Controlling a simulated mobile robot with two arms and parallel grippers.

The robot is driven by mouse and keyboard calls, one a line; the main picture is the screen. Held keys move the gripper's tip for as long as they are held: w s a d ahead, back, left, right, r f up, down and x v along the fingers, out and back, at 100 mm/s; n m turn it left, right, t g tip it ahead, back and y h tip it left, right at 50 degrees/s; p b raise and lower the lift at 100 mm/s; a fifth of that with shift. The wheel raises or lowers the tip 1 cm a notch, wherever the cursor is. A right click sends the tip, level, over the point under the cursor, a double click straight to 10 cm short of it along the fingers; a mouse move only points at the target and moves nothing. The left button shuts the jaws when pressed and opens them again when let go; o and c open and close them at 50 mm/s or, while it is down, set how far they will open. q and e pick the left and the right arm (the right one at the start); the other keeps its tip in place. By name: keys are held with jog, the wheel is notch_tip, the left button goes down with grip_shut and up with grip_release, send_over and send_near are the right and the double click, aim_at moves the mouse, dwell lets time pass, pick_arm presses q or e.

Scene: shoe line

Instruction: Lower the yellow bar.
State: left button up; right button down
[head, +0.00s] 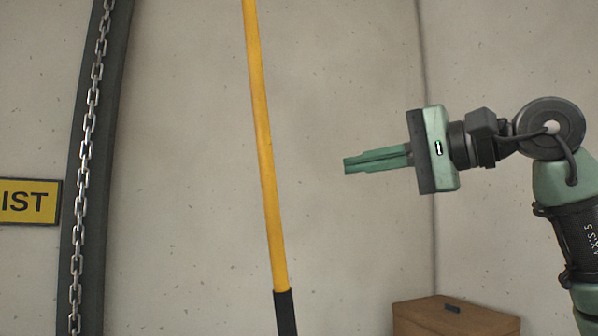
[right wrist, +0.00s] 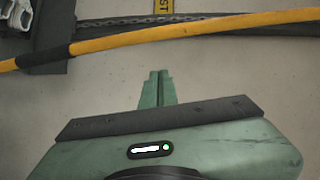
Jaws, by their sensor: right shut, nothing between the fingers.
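The yellow bar (head: 264,140) stands nearly upright in the head view, leaning slightly, with a black sleeve (head: 285,312) at its lower end. Its top runs out of the picture. In the right wrist view the yellow bar (right wrist: 180,31) crosses the top of the picture, beyond the fingertips. My right gripper (head: 346,165) is to the right of the bar, pointing left at it. Its green fingers are shut together and empty, with a gap between the tips and the bar. My left gripper is not in view.
A metal chain (head: 89,130) hangs along a dark curved beam (head: 112,100) left of the bar. A yellow sign (head: 28,202) reading "IST" is on the wall at far left. A brown box (head: 450,318) stands at the lower right. The space between gripper and bar looks clear.

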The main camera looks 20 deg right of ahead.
pick_arm(q)
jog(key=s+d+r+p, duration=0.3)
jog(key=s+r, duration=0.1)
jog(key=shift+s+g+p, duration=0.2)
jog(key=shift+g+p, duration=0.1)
jog(key=shift+p, duration=0.1)
pick_arm(e)
jog(key=w+a+f, duration=0.1)
jog(key=w+a, duration=0.5)
jog(key=a, duration=0.2)
jog(key=shift+w, duration=0.3)
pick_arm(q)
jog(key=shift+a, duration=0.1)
pick_arm(e)
jog(key=shift+a+f, duration=0.1)
jog(key=shift+a, duration=0.1)
